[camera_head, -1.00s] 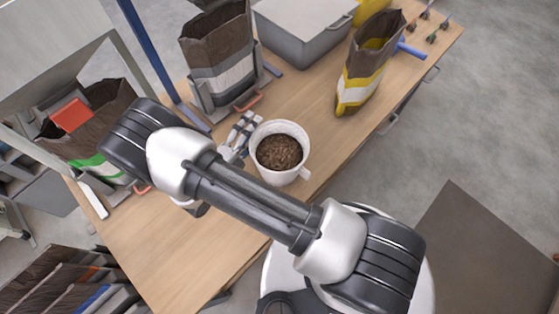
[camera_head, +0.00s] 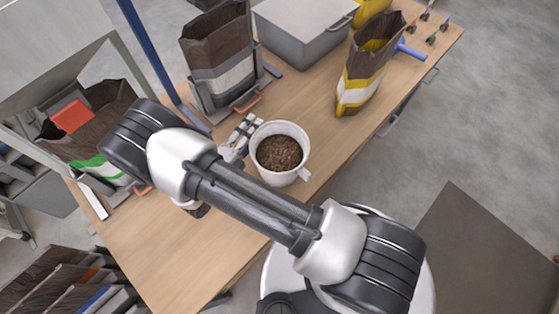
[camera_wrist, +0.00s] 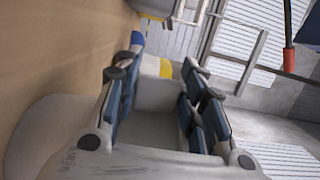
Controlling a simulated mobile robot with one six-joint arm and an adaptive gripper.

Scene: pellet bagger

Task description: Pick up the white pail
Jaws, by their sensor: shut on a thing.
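The white pail (camera_head: 261,172) stands upright at the middle of the wooden workbench in the head view, filled with brown pellets (camera_head: 280,153). A small white tab sticks out at its lower right rim. My gripper (camera_head: 243,134) is at the pail's left side, partly hidden behind my own arm. In the wrist view, my gripper's blue-padded fingers (camera_wrist: 160,88) stand on either side of a pale grey surface, which seems to be the pail's wall. My gripper is shut on the pail. Whether the pail's base is clear of the bench cannot be told.
The wooden workbench (camera_head: 150,235) is bare at its front left. A brown-and-white bag (camera_head: 222,75) stands in a holder behind the pail. A yellow-striped bag (camera_head: 362,75) stands to the right, and a grey bin (camera_head: 300,30) at the back. A green-striped bag (camera_head: 100,115) is at left.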

